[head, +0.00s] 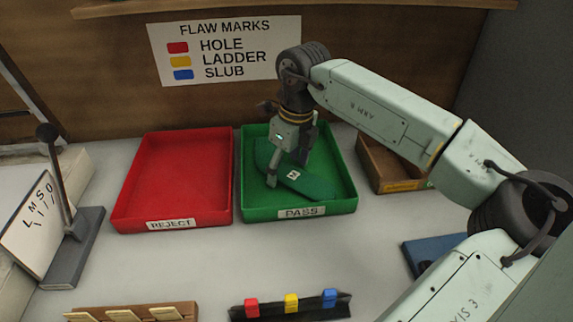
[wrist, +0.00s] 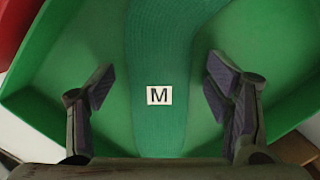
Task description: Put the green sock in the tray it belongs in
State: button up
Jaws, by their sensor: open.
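The green sock (head: 310,185) lies in the green tray labelled PASS (head: 297,213). In the wrist view the sock (wrist: 163,60) lies flat on the tray floor and carries a white tag with the letter M. My gripper (head: 288,170) is inside the PASS tray, over the sock. In the wrist view its two fingers (wrist: 160,95) stand apart on either side of the sock, with a gap on each side. The red tray labelled REJECT (head: 178,180) is empty, left of the PASS tray. My gripper hides part of the sock in the head view.
A brown box (head: 400,184) stands right of the PASS tray. A rack with red, yellow and blue markers (head: 291,304) is at the front. A size board (head: 38,220) and lever stand at left. A flaw marks sign (head: 225,50) is on the wall.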

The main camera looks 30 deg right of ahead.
aim_at(294, 175)
notch_tip(294, 175, up, 12)
jog(key=s+b, duration=0.1)
jog(key=b, duration=0.1)
jog(key=shift+s+d, duration=0.3)
jog(key=shift+s, duration=0.05)
dwell(0.3)
